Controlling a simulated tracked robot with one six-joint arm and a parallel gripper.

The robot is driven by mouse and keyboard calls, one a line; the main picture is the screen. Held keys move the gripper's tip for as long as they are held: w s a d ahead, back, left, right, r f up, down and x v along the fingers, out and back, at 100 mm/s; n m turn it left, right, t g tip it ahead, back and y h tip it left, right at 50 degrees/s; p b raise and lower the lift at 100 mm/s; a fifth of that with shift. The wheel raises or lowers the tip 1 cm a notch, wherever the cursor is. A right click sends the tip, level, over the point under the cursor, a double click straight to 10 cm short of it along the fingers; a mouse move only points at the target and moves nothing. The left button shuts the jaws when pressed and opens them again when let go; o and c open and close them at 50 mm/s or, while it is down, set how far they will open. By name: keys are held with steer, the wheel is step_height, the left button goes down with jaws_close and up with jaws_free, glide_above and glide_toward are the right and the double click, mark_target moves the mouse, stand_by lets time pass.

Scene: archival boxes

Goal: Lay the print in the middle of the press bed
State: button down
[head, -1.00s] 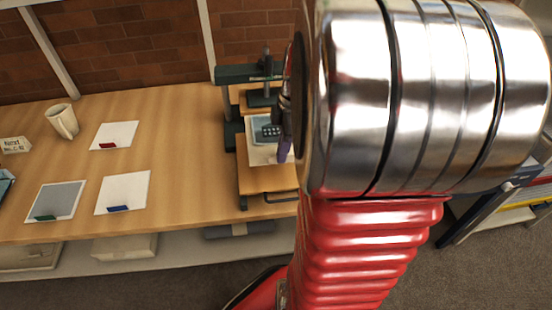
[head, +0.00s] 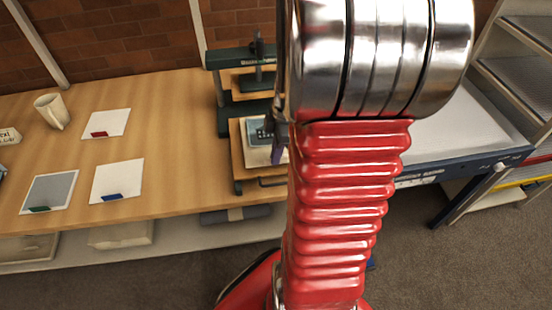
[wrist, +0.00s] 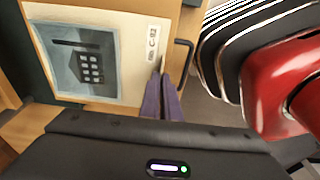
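The print (wrist: 95,92) has a cream border, a grey-blue picture of a dark building and a small label. In the head view the print (head: 255,152) is over the front part of the wooden press bed (head: 246,184); I cannot tell whether it touches. The bed's wood also shows in the wrist view (wrist: 186,25). My gripper (wrist: 164,80) has its two purple fingers close together at the print's label-side edge, and they look shut on it. In the head view my gripper (head: 279,150) is partly hidden by my arm.
The dark green press frame (head: 228,58) stands behind the bed. A dark handle (wrist: 182,65) sticks out at the bed's front edge. On the table left are a mug (head: 50,112) and sheets with red (head: 106,122), blue (head: 117,178) and green (head: 50,190) tabs.

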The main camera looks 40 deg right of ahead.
steer(key=shift+f, duration=1.15)
steer(key=c, duration=2.5)
jaws_free()
steer(key=shift+f, duration=0.1)
steer(key=o, duration=0.5)
steer(key=r, duration=0.4)
steer(key=d+r, duration=0.1)
steer(key=r, duration=0.3)
steer(key=s+r, duration=0.1)
steer(key=r, duration=0.3)
steer(key=shift+d+r, duration=0.1)
steer(key=shift+d, duration=0.1)
